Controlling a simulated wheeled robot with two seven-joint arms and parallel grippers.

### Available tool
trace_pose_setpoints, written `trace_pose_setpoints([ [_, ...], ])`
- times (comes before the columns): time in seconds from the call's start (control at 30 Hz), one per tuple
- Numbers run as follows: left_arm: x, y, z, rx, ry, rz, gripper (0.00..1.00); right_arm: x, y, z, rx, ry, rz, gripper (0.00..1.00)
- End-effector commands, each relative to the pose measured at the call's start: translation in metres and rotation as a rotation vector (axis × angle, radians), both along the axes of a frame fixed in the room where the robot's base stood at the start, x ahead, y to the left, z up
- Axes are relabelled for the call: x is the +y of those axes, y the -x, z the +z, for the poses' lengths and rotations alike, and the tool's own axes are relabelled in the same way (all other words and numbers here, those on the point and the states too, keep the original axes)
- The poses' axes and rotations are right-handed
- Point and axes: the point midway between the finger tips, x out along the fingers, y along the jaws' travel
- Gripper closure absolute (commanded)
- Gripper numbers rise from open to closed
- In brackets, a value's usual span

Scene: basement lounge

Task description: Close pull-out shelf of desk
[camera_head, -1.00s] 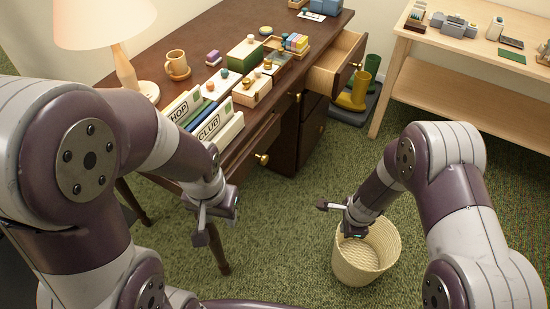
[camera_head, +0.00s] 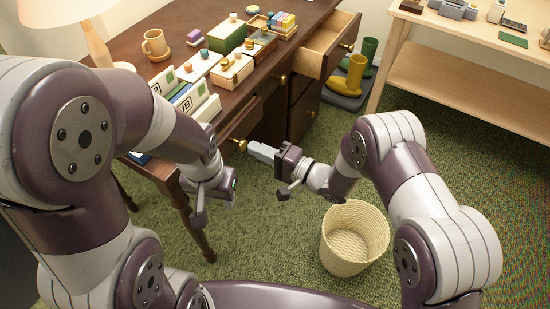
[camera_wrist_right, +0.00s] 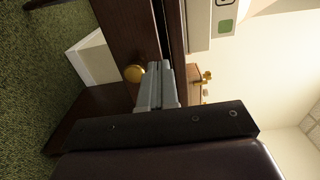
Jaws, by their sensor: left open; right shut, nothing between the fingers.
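The dark brown desk (camera_head: 130,38) stands at the left in the head view. Along its near side is a dark front with a brass knob (camera_head: 240,145); I cannot tell how far it is pulled out. The knob also shows in the right wrist view (camera_wrist_right: 134,73), beside the grey fingers. My right gripper (camera_head: 251,147) is shut and empty, its tips close to the knob; I cannot tell whether they touch. My left gripper (camera_head: 214,202) is open and empty, hanging low beside the desk's front leg (camera_head: 196,228).
A pale-lined drawer (camera_head: 328,42) is open at the desk's far end. Files (camera_head: 190,100), a mug (camera_head: 155,44) and small boxes stand on the desktop. A woven basket (camera_head: 355,238) stands on the green carpet below my right arm.

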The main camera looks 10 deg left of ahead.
Motion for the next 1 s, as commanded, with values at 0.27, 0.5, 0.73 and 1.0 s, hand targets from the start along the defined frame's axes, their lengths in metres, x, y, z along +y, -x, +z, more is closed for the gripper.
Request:
trace_pose_setpoints([
  [0.27, 0.0, 0.0, -0.014, 0.0, 0.0, 0.0, 0.57, 0.046, -0.017, -0.002, -0.002, 0.001, 0.0, 1.0],
  [0.5, 0.0, 0.0, -0.016, 0.0, 0.0, 0.0, 0.57, 0.058, -0.022, 0.0, -0.001, 0.001, -0.002, 1.0],
  [0.73, 0.0, 0.0, -0.016, 0.0, 0.0, 0.0, 0.57, 0.058, -0.022, 0.0, -0.001, 0.001, -0.002, 1.0],
  [1.0, 0.0, 0.0, -0.022, 0.0, 0.0, 0.0, 0.57, 0.088, -0.033, -0.002, -0.003, 0.002, 0.0, 1.0],
])
